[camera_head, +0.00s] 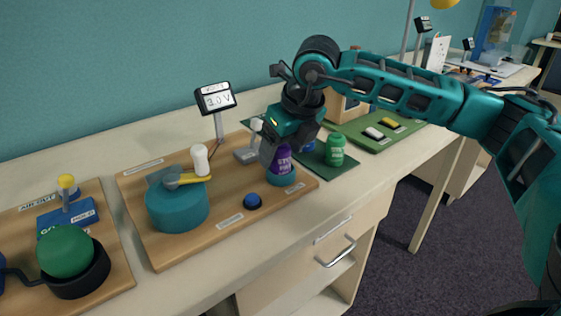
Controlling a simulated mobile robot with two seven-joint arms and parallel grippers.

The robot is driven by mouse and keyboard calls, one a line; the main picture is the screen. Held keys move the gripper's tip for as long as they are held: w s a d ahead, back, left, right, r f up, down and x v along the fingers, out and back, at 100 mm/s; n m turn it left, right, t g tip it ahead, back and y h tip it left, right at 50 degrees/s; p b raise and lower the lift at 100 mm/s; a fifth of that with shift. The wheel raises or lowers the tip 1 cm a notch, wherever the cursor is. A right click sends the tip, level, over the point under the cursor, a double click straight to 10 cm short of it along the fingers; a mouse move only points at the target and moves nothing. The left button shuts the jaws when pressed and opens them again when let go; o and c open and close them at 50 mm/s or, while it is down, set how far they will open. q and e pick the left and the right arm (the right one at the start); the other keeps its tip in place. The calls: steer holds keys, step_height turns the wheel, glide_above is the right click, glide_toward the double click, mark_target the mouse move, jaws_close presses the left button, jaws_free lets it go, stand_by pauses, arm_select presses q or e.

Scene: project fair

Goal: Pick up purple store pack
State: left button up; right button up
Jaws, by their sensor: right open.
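The purple store pack (284,158) is a small upright purple cylinder with white lettering. It stands in or on a low teal holder (281,177) at the right end of a wooden board. My right gripper (275,156) reaches down to it from above and is open. One dark finger shows at the left side of the pack, and the gripper covers its top. I cannot tell whether the fingers touch it. My left gripper is not in view.
The wooden board (240,222) also bears a teal drum (177,206), a white cylinder (200,158), a blue button (252,201) and a display (216,98). A green pack (335,150) stands on a dark green mat (335,169) close to the right. The counter's front edge is clear.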

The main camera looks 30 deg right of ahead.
steer(key=shift+x, duration=0.9)
steer(key=shift+c, duration=0.2)
steer(key=shift+r, duration=0.1)
steer(key=c, duration=1.2)
